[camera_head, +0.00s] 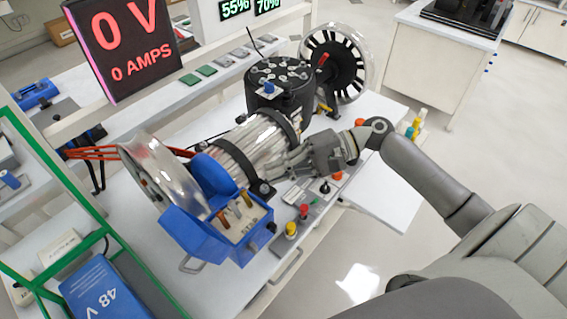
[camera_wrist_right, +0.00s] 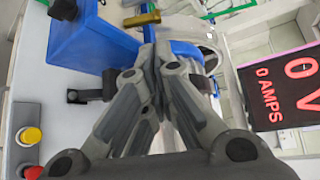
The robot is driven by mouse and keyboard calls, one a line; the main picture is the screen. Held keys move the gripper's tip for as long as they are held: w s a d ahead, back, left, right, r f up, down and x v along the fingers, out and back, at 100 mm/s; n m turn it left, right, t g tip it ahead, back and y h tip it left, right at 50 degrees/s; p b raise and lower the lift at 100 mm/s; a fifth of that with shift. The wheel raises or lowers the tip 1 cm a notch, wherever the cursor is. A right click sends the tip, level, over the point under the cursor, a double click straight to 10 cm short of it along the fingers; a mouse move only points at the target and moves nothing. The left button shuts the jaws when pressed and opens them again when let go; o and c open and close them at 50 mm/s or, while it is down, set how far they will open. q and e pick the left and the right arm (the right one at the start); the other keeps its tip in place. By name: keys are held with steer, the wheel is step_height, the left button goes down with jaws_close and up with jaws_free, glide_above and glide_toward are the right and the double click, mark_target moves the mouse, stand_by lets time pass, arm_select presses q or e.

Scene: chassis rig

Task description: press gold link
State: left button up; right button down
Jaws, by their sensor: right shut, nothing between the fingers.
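A blue box (camera_head: 190,232) sits at the front of the bench, with a light panel on top. Short gold-coloured links (camera_head: 247,199) stand in that panel; one gold link (camera_wrist_right: 142,18) also shows at the top of the right wrist view, by the blue box (camera_wrist_right: 90,42). I cannot tell which one the task names. My right gripper (camera_head: 272,172) is shut and empty, beside the silver cylinder (camera_head: 250,142) and to the upper right of the links. In the right wrist view its fingertips (camera_wrist_right: 148,55) point toward the gold link, apparently short of it. My left gripper is not in view.
A red display (camera_head: 125,45) reads 0 V, 0 AMPS. Yellow and red buttons (camera_head: 291,229) stand right of the blue box. A black cylinder (camera_head: 280,88) and a spoked wheel (camera_head: 335,65) stand behind. A blue 48 V box (camera_head: 105,290) is at lower left.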

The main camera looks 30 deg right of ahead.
mark_target(247, 199)
steer(key=p+x, duration=0.2)
steer(key=x, duration=0.4)
steer(key=shift+a, duration=0.1)
steer(key=shift+a, duration=0.1)
